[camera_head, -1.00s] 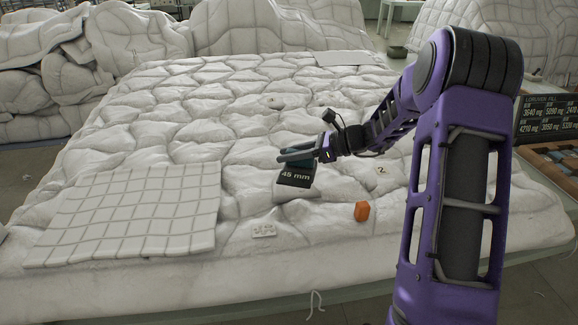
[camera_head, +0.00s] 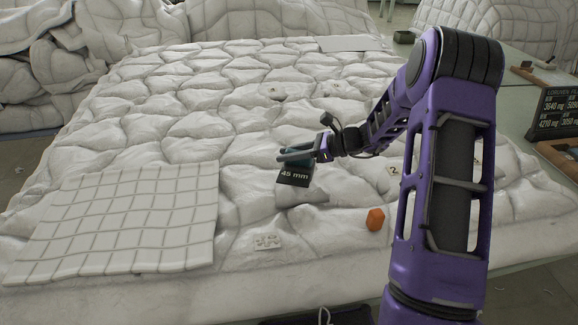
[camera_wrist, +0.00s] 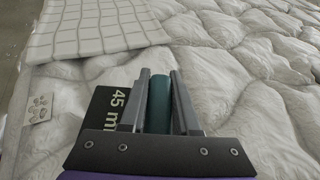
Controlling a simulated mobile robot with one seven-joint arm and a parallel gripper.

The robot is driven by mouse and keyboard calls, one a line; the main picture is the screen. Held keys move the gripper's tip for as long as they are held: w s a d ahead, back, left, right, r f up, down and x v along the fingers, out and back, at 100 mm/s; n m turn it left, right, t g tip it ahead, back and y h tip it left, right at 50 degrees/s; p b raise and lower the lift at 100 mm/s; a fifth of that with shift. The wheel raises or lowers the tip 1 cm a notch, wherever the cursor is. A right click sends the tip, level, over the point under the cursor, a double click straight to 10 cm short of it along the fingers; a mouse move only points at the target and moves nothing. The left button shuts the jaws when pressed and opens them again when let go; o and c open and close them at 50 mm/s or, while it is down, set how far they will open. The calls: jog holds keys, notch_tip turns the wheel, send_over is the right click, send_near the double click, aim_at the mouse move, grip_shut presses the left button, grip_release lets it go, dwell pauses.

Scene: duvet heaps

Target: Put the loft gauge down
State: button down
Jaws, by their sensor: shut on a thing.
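The loft gauge (camera_head: 294,178) is a dark plate marked "45 mm" with a teal grip. My gripper (camera_head: 283,154) is shut on the teal part, and the plate hangs below the fingers, close over the white quilted duvet (camera_head: 200,112). I cannot tell whether its lower edge touches the duvet. In the wrist view the teal grip (camera_wrist: 160,104) sits between the two grey fingers, with the dark plate (camera_wrist: 108,104) to their left.
A flat grid-quilted square (camera_head: 125,220) lies at the left. A small white dotted tile (camera_head: 267,242) and an orange block (camera_head: 375,219) lie near the front. A "2" marker (camera_head: 394,170) lies right, partly beside my arm. A dark display board (camera_head: 558,110) stands at far right.

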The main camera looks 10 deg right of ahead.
aim_at(290, 164)
jog(key=shift+f, duration=1.75)
jog(key=shift+f+b, duration=0.15)
jog(key=shift+b, duration=0.15)
jog(key=c, duration=0.6)
grip_release()
jog(key=shift+c, duration=0.2)
jog(key=shift+d, duration=0.2)
jog(key=v, duration=1.1)
jog(key=shift+d+r+p, duration=0.25)
jog(key=shift+p, duration=0.2)
jog(key=shift+s, duration=0.15)
